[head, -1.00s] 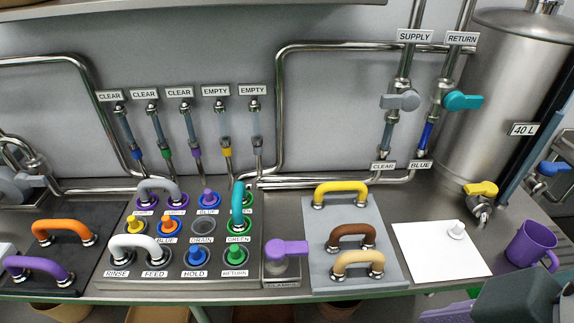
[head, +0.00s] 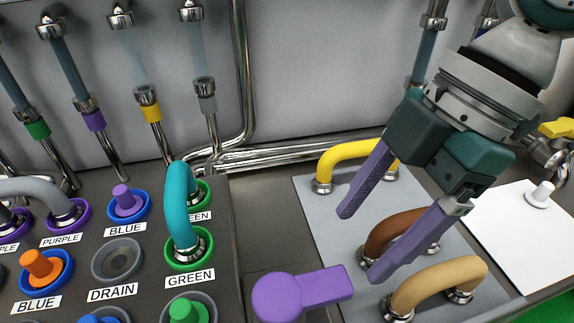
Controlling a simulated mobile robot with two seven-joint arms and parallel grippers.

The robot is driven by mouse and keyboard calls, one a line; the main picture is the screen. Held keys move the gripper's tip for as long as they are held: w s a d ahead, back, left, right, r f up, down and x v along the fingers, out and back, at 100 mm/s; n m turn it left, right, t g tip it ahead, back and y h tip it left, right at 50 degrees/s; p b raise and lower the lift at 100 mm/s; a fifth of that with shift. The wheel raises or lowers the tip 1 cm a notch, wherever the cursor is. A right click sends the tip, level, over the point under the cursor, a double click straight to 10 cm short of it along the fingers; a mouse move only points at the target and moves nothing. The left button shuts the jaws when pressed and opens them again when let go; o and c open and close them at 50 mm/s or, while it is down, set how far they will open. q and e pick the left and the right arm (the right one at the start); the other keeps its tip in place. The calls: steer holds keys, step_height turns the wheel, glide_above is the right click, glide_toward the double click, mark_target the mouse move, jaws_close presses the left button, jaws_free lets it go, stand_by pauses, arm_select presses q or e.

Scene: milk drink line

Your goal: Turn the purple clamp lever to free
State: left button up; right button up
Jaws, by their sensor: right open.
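The purple clamp lever (head: 302,293) is at the bottom middle of the head view. Its round hub is on the left and its flat arm points right, slightly upward. My right gripper (head: 360,247) is open and empty, with two purple fingers pointing down and left. Its fingertips are above and to the right of the lever, apart from it, over the grey mat with the handles. The lever's label, seen earlier, is out of frame. My left gripper is not in view.
The grey mat (head: 312,197) holds a yellow handle (head: 345,153), a brown handle (head: 388,228) and a tan handle (head: 437,280). Left of the lever is the port panel with a teal handle (head: 178,205) standing at the green ports. A white sheet (head: 510,235) lies at right.

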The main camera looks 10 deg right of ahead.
mark_target(323, 284)
steer(key=x, duration=0.8)
steer(key=shift+s+a+f, duration=0.15)
steer(key=shift+f, duration=0.1)
jaws_close()
stand_by(1.0)
